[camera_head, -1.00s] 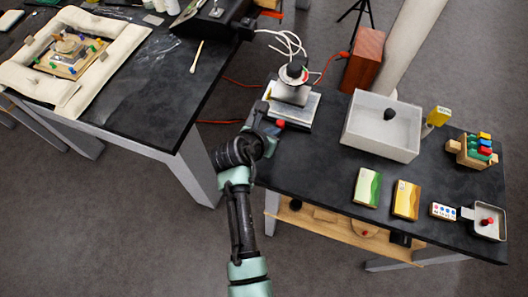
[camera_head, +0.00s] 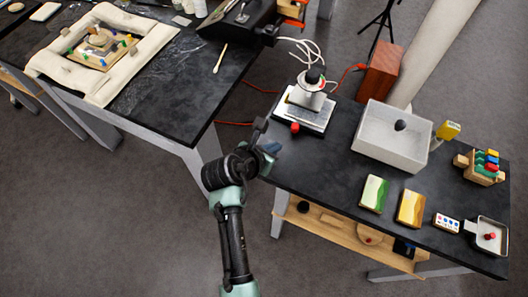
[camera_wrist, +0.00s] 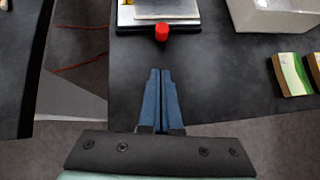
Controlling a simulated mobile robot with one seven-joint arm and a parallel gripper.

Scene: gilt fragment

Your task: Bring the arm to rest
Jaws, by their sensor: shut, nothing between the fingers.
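My gripper (camera_head: 272,147) is at the near left corner of the right-hand black table (camera_head: 325,175) in the head view. In the wrist view my gripper (camera_wrist: 161,75) shows two blue fingers side by side, shut with nothing held. Beyond the fingertips, apart from them, is a scale-like device (camera_head: 304,108) with a red knob (camera_wrist: 161,32). My arm reaches up from the bottom of the head view and is bent at the wrist.
On the right table stand a grey-white bin (camera_head: 385,150), a green box (camera_head: 374,193), a yellow box (camera_head: 411,207) and a small pan (camera_head: 487,238). A left table (camera_head: 175,85) holds a padded frame (camera_head: 45,63). Bare floor (camera_head: 110,230) lies at lower left.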

